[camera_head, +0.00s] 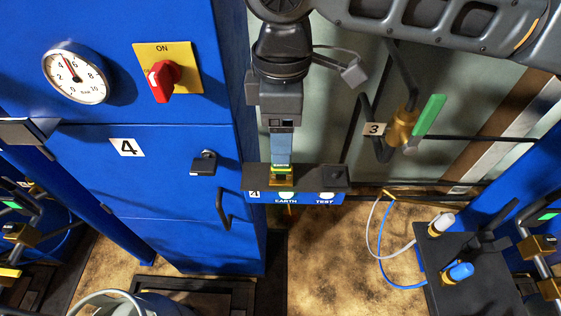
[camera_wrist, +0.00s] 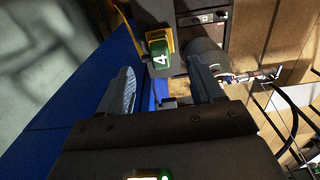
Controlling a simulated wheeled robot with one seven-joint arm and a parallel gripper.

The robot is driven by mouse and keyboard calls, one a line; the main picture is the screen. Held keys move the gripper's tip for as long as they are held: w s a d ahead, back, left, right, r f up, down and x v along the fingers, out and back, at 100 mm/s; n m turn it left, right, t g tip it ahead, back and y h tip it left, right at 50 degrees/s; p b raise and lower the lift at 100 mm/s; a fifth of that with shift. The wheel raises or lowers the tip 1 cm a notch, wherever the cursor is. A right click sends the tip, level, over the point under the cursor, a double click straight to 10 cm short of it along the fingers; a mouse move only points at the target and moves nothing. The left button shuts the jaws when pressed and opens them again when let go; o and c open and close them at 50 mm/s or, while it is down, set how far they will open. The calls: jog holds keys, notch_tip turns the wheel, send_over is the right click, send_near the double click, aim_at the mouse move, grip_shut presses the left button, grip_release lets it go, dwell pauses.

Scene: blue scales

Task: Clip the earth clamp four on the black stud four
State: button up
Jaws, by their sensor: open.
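Earth clamp four is a brass-coloured piece with a green block marked 4 (camera_wrist: 159,54). In the head view its green and brass part (camera_head: 282,170) shows at a small dark-topped shelf (camera_head: 313,184) marked 4, EARTH and TEST. My gripper (camera_head: 281,164) points down at the clamp from just above. In the wrist view its two fingers stand apart, with the green block beyond and between their tips. I cannot tell whether they touch it. I cannot make out black stud four for certain; a dark block (camera_head: 338,174) sits at the shelf's TEST end.
A green-handled brass clamp (camera_head: 405,125) is by plate 3, right. A dark box (camera_head: 465,270) with white and blue plugs is lower right. Brown floor lies between.

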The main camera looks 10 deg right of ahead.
jog(key=shift+f, duration=0.1)
notch_tip(320, 180, down, 5)
jog(key=b, duration=0.5)
jog(key=shift+f+b, duration=0.3)
jog(key=shift+f, duration=1.25)
jog(key=shift+p, duration=0.6)
grip_shut()
dwell(0.4)
jog(key=shift+r, duration=0.15)
jog(key=shift+r+p, duration=2.65)
jog(key=shift+r, duration=0.25)
